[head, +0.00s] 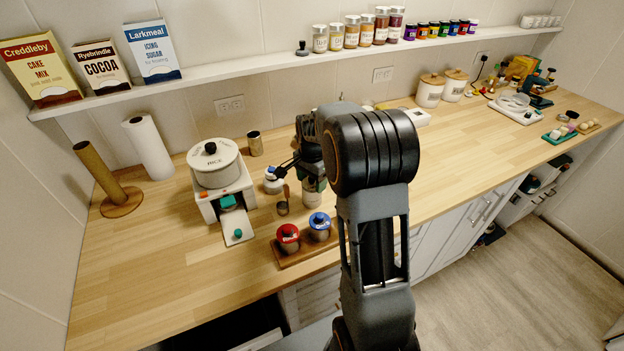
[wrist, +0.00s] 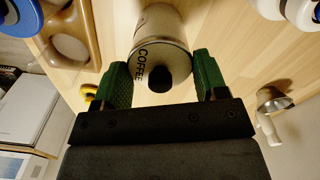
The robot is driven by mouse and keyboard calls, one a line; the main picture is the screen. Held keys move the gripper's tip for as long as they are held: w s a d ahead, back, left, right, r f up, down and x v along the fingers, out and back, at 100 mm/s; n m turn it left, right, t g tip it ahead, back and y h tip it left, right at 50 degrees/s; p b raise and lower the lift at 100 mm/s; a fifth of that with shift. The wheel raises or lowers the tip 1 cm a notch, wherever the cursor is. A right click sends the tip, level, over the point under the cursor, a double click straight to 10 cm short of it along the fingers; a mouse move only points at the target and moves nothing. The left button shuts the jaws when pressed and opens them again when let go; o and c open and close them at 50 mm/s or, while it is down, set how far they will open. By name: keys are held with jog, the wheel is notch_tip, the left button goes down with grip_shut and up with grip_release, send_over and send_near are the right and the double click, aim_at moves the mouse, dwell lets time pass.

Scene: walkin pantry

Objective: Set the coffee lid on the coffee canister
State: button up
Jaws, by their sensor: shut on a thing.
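The coffee canister (wrist: 160,22), pale with COFFEE lettering, stands on the wooden counter directly beyond my fingers in the wrist view. In the head view the canister (head: 313,185) is partly hidden under my gripper (head: 311,172). The lid lines up with the canister's top. I cannot tell whether it rests fully on the rim or slightly above it.
A wooden tray (head: 309,251) with red-lidded (head: 288,238) and blue-lidded (head: 319,227) jars stands close by at the counter's front edge. A scoop (head: 283,208) and white jar (head: 272,181) are just left. The counter's right middle is mostly clear.

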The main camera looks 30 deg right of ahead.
jog(key=shift+f, duration=0.1)
jog(key=o, duration=1)
jog(key=shift+o, duration=0.3)
jog(key=shift+r+p, duration=2.6)
jog(key=shift+r, duration=0.95)
